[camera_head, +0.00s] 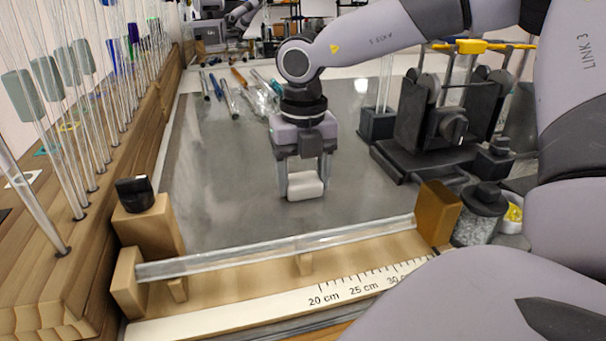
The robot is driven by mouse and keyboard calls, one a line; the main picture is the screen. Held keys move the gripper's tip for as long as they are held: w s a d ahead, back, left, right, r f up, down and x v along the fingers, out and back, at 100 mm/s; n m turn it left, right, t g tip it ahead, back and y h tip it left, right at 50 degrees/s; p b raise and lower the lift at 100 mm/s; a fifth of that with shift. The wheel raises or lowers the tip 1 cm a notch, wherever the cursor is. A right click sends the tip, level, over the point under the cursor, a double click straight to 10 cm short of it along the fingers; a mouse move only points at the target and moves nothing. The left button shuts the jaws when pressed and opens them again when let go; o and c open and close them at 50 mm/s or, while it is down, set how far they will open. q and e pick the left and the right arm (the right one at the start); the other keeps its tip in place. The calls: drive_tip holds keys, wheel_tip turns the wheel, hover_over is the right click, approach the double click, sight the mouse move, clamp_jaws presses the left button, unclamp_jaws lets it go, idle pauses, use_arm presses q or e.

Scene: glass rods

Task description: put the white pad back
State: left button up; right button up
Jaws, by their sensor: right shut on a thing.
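The white pad (305,186) is a small, rounded white block near the middle of the view. My right gripper (305,178) points down and is shut on it, with one finger at each side. The pad is over the grey work surface; I cannot tell whether it touches the surface. My left gripper is not in view.
A glass rod (280,246) lies across a wooden measuring rack (236,293) in front. Several upright rods stand in a wooden rack (75,220) at left. Glass pieces (230,97) lie at the back. A black device (435,120) stands at right. The grey surface (220,190) is clear around the gripper.

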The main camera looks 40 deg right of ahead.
sight(303, 178)
drive_tip(key=shift+f+b, duration=0.25)
drive_tip(key=shift+b, duration=0.05)
drive_tip(key=o, duration=0.9)
drive_tip(key=shift+r, duration=0.1)
drive_tip(key=shift+o, duration=0.2)
drive_tip(key=shift+r, duration=0.1)
drive_tip(key=shift+r+p, duration=0.2)
drive_tip(key=shift+p, duration=0.3)
wheel_tip(303, 178, up, 12)
drive_tip(key=shift+f+b, duration=0.15)
drive_tip(key=shift+b, duration=0.2)
